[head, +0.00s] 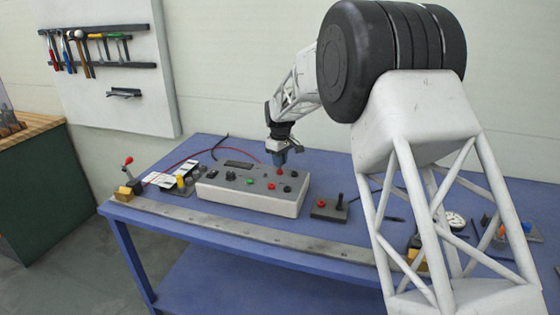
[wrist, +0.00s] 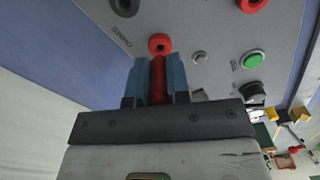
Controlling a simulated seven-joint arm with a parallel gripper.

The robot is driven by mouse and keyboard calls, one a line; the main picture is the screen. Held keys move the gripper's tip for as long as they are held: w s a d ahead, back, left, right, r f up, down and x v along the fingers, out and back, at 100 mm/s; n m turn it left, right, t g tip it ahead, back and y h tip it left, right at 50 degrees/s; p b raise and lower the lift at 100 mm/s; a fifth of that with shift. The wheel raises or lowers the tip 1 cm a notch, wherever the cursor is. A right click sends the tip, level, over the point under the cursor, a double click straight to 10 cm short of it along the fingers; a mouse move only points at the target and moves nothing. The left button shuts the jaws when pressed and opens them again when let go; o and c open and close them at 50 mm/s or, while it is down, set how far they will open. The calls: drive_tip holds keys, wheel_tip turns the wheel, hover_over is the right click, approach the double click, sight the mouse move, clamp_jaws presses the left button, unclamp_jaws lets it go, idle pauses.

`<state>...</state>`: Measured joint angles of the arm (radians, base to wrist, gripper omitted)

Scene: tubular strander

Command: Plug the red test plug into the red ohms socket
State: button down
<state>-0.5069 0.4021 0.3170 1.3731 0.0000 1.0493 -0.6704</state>
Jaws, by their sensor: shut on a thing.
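My gripper (head: 281,158) is shut on the red test plug (wrist: 158,82), which stands between the two blue fingers in the wrist view. The red ohms socket (wrist: 159,44), a red ring beside lettering that seems to read OHMS, sits just beyond the plug's end, lined up with it in that view. I cannot tell whether the plug's tip touches the socket or is apart from it. In the head view my gripper is over the back right part of the grey test box (head: 248,202), near a red socket (head: 281,172). The plug is mostly hidden there.
A black socket (wrist: 125,5) and another red socket (wrist: 252,5) are near the ohms socket. A green button (wrist: 254,60) is further right. A red lead (head: 195,152) arcs across the blue table (head: 215,262). A black base (head: 328,212) with red and black posts stands right of the box.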

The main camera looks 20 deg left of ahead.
drive_tip(key=shift+f, duration=1.05)
drive_tip(key=c, duration=1)
unclamp_jaws()
drive_tip(key=shift+r, duration=0.15)
drive_tip(key=shift+r, duration=3.8)
drive_tip(key=shift+d, duration=0.1)
